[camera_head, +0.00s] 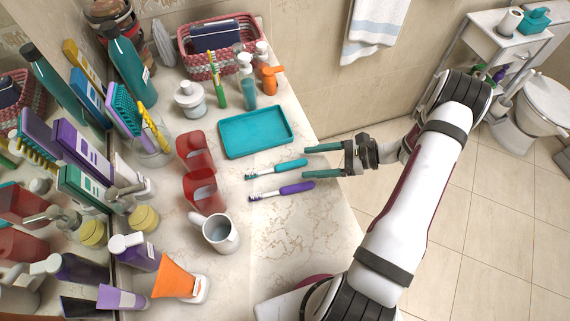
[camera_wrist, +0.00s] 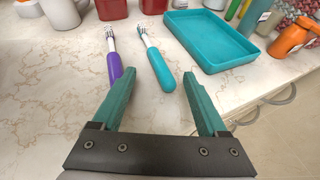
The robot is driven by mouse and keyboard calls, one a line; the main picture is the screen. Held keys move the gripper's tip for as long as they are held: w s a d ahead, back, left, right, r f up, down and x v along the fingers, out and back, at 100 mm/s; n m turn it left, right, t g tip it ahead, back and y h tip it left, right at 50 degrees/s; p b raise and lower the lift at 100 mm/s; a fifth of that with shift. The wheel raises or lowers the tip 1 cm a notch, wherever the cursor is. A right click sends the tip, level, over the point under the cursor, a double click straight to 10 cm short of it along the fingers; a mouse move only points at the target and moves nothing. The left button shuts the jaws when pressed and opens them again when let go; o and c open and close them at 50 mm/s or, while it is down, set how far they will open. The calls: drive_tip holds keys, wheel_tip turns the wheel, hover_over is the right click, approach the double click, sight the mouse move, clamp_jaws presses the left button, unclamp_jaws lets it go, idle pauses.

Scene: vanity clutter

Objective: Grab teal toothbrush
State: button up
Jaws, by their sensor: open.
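The teal toothbrush (camera_head: 277,168) lies flat on the marble counter, its handle end toward my gripper and its bristles to the left. It also shows in the wrist view (camera_wrist: 157,66), ahead of the fingers and between their lines. A purple toothbrush (camera_head: 283,190) lies beside it, nearer the bottom of the head view; in the wrist view the purple one (camera_wrist: 114,64) is left of the teal one, close to my left finger. My gripper (camera_head: 308,161) is open and empty at the counter's right edge, its fingers pointing left, near the handle end of the teal toothbrush.
A teal tray (camera_head: 257,152) sits just behind the toothbrushes. Red cups (camera_head: 197,150) and a white mug (camera_head: 217,234) stand to their left. Pump bottles, an orange bottle (camera_head: 270,80) and a woven basket (camera_head: 232,70) are at the back. The counter toward the lower right is clear.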

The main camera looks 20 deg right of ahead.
sight(294, 164)
drive_tip(key=x, duration=0.5)
drive_tip(key=shift+a, duration=0.1)
clamp_jaws()
